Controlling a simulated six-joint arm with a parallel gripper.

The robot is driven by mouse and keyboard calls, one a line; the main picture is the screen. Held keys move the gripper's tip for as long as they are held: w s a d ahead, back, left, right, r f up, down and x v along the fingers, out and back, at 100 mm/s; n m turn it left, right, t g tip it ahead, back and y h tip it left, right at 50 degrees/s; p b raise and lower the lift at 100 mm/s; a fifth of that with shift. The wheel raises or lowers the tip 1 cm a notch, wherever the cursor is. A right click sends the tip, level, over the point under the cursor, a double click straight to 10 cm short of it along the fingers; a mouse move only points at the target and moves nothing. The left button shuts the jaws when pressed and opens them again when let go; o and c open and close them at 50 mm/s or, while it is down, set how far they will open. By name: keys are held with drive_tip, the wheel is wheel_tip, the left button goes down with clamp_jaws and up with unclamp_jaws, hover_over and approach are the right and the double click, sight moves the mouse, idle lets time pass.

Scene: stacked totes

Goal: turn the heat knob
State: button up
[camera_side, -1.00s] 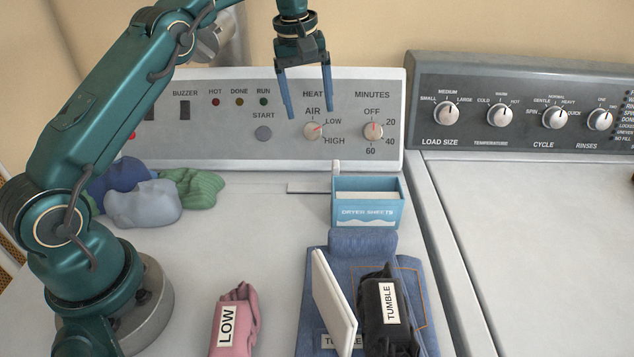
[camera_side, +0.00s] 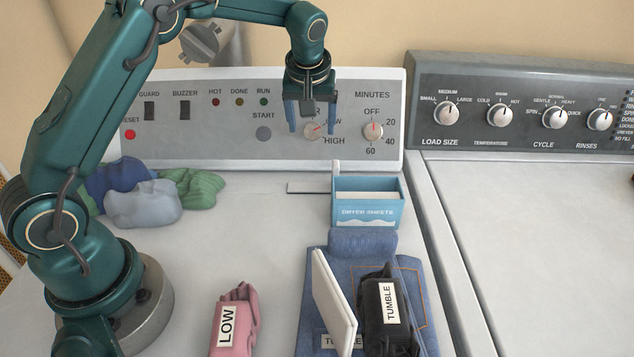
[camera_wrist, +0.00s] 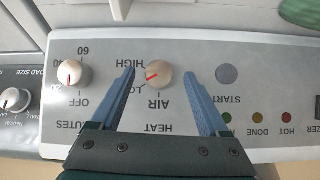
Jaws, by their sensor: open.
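The heat knob (camera_side: 312,131) is a small cream dial with a red pointer line on the dryer's control panel (camera_side: 225,150). Its pointer is aimed toward LOW. My gripper (camera_side: 312,122) is open, with its two blue fingers in front of the knob and one to each side in the side view. In the wrist view the heat knob (camera_wrist: 158,75) sits between the spread fingers (camera_wrist: 157,75), with a gap on both sides. The wrist view shows the panel upside down. The HEAT and AIR labels are largely hidden by my gripper in the side view.
The MINUTES knob (camera_side: 373,131) is close by on the right, and the START button (camera_side: 264,134) on the left. A blue dryer sheets box (camera_side: 367,213) stands below the panel.

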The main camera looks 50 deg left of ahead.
drive_tip(key=shift+w+a+f, duration=0.15)
drive_tip(key=shift+f, duration=0.45)
clamp_jaws()
drive_tip(key=shift+w+m+g+y, duration=0.15)
drive_tip(key=shift+m+g+y, duration=0.55)
drive_tip(key=shift+m, duration=0.4)
drive_tip(key=shift+d+m+g+y, duration=0.2)
drive_tip(key=shift+m+g+y, duration=0.2)
drive_tip(key=shift+m+y, duration=0.25)
drive_tip(key=shift+m, duration=0.35)
